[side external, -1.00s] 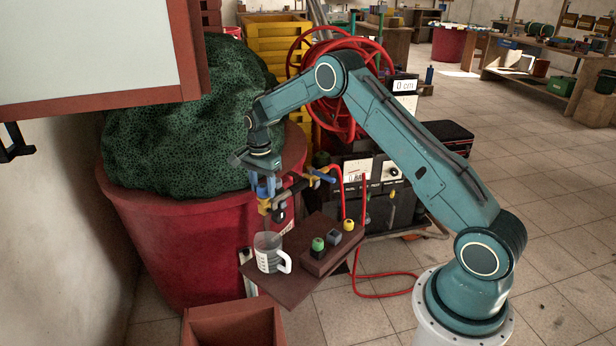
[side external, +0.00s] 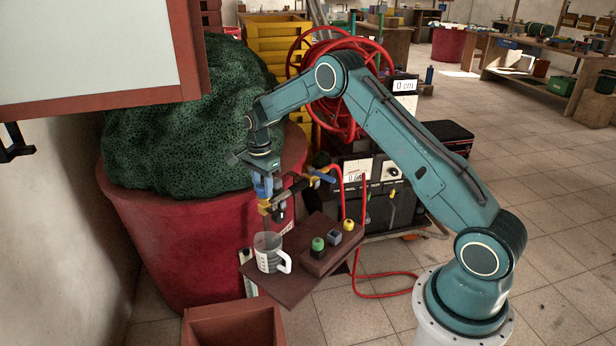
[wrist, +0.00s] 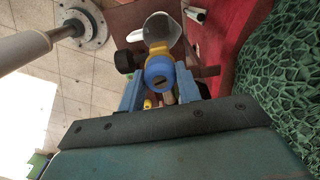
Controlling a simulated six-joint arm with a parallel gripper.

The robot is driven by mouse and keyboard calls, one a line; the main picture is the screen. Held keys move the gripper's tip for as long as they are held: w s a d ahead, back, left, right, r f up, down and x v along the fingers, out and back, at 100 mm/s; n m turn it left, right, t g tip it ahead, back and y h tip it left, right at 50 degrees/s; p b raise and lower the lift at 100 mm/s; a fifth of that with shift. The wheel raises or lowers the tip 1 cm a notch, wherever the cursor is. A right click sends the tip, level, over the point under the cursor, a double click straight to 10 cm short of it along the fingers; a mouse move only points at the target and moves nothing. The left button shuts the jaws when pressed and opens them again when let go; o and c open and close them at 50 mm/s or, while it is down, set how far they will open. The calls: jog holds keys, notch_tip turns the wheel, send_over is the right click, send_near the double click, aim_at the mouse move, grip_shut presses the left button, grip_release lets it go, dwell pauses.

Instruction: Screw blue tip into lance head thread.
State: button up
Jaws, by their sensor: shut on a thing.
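My gripper (side external: 268,188) is above the jug, pointing down, at the yellow lance head (side external: 264,207). In the wrist view its two blue fingers (wrist: 159,88) stand on either side of a round blue tip (wrist: 160,73) with a dark slot, and are shut on it. The tip sits over the yellow lance head (wrist: 184,46), seen from above. Whether its thread is engaged, and how deep, is hidden.
A clear measuring jug (side external: 266,250) stands below on a brown board (side external: 282,290). Beside it a brown block (side external: 322,262) carries a green tip (side external: 318,243), a grey one (side external: 335,237) and a yellow one (side external: 348,225). A red tub (side external: 190,235) with green netting (side external: 185,120) stands close to the left.

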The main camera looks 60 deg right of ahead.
jog(key=shift+w, duration=0.1)
jog(key=shift+m, duration=0.8)
jog(key=shift+m, duration=0.9)
jog(key=shift+m, duration=0.4)
jog(key=o, duration=0.8)
jog(key=shift+o, duration=0.2)
jog(key=shift+r, duration=0.1)
